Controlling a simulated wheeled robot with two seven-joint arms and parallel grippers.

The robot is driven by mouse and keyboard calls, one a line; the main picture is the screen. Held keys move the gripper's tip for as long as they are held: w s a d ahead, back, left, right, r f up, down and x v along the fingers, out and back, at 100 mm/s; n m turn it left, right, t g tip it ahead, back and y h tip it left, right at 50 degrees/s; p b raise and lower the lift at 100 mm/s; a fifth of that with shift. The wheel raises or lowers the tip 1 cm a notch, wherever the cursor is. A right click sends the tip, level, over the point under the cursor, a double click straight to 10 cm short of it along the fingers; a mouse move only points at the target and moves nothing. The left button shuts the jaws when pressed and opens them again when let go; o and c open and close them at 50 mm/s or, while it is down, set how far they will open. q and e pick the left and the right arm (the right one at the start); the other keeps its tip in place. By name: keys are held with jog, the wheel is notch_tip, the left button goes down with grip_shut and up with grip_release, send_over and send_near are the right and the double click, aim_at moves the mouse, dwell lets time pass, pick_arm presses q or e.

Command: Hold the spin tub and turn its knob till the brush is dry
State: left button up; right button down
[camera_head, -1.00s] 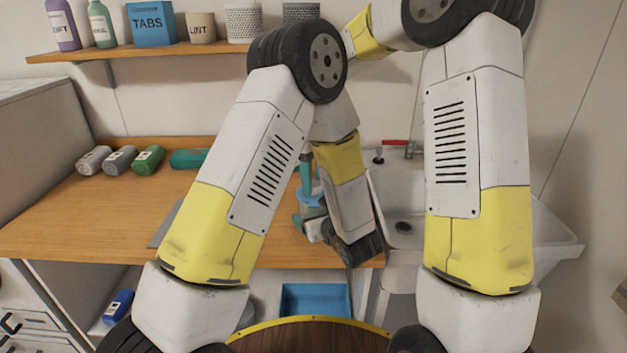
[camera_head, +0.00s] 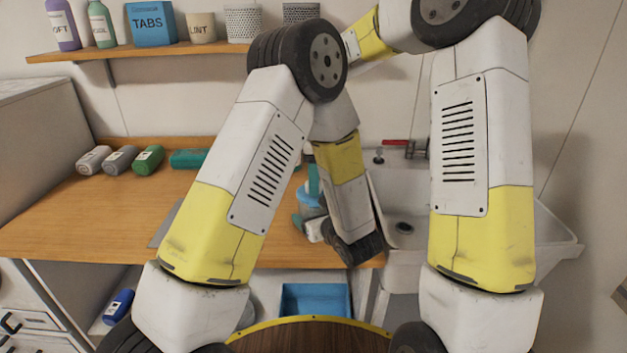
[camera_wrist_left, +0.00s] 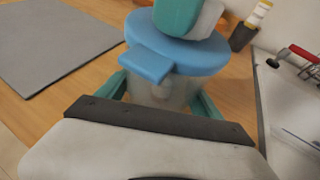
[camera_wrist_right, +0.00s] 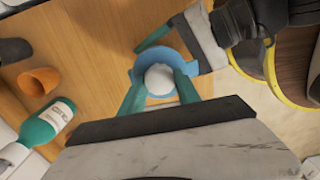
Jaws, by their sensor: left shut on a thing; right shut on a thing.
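The spin tub (camera_head: 309,212) stands on the wooden counter, partly hidden by my left arm in the head view. In the left wrist view its clear body (camera_wrist_left: 172,90) sits under a blue lid (camera_wrist_left: 190,52) with a side tab. A pale blurred shape shows inside; I cannot tell whether it is the brush. My left gripper (camera_wrist_left: 160,98) is shut on the tub body, with teal fingers on both sides. In the right wrist view, my right gripper (camera_wrist_right: 160,88) is above the lid, shut on the white round knob (camera_wrist_right: 158,77).
A sink (camera_head: 407,205) with a red-handled tap is right of the tub. A grey mat (camera_wrist_left: 55,45) lies on the counter. A green bottle (camera_wrist_right: 47,122) and an orange cup (camera_wrist_right: 39,81) are left in the right wrist view. A shelf (camera_head: 150,50) hangs above.

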jog(key=shift+d, duration=0.1)
dwell(0.3)
jog(key=c, duration=0.9)
grip_release()
jog(key=shift+o, duration=0.2)
notch_tip(320, 180, up, 12)
